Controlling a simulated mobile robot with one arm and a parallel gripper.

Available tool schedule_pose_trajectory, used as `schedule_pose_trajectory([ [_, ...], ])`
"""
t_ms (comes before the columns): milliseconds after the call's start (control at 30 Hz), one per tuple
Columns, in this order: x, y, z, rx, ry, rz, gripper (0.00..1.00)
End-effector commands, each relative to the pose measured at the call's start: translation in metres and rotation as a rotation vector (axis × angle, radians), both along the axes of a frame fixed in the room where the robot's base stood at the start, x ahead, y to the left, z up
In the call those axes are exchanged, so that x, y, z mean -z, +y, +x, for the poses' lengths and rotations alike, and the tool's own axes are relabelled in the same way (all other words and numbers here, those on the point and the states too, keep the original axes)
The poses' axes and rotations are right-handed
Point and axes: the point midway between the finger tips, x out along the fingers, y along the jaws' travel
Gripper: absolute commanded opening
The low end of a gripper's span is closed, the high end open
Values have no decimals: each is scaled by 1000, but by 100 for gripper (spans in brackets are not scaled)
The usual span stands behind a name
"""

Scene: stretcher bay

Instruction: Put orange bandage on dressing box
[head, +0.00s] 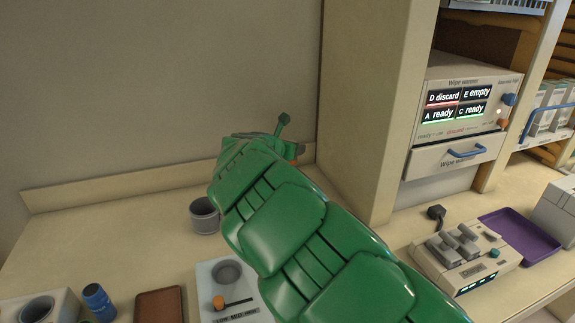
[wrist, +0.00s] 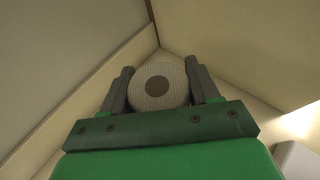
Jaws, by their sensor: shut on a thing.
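My gripper (wrist: 160,68) is shut on a round bandage roll (wrist: 161,98), with one dark finger on each side of it. The roll shows its end face, pale and woven with a dark round centre; its orange colour is not clear in the wrist view. In the head view, my green arm reaches toward the back corner and hides most of the gripper and the roll. A small orange patch shows at the arm's far end, too small to name. I cannot pick out the dressing box for certain in either view.
A grey cup (head: 204,216), a white panel with an orange knob (head: 218,303), a brown tray (head: 160,306) and a blue bottle (head: 97,300) stand on the left counter. A tall partition (head: 365,110) separates it from the wipe warmer (head: 462,110), switch unit (head: 465,257) and purple tray (head: 520,238).

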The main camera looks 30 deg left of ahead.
Motion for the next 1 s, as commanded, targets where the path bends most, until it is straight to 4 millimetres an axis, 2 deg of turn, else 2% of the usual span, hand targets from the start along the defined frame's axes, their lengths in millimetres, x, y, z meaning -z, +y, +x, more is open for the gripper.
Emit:
schedule_pose_trajectory([
  [100,13,5,9,1,3,-2,31],
  [500,47,22,31,-1,2,0,31],
  [1000,65,30,41,0,2,-1,31],
])
